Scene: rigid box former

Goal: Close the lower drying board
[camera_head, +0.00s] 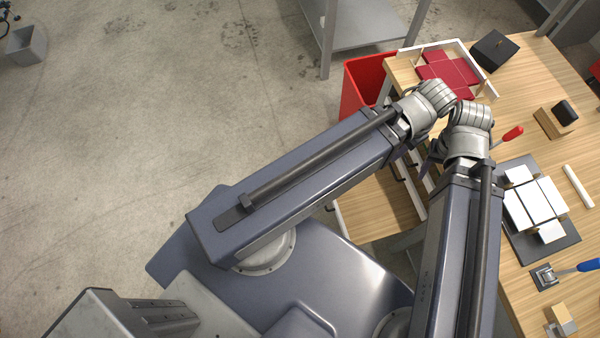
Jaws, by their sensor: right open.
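A pale wooden board (378,204) with a white edge sticks out below the worktable's left side. It appears to be the lower drying board, pulled out. My arms cover part of it and of the white and dark rails beside it. My right gripper (432,158) is open near the inner end of the board, close to the table's edge. Its fingers are small, dark and partly hidden, and I cannot tell whether they touch anything. My left arm reaches over the board to the table's edge. Its wrist shows, but its jaws are hidden.
The wooden worktable (520,95) carries a white frame with a dark red box blank (447,75), a dark block (494,50), and white panels on a dark plate (535,203). A red bin (362,88) stands beside the table.

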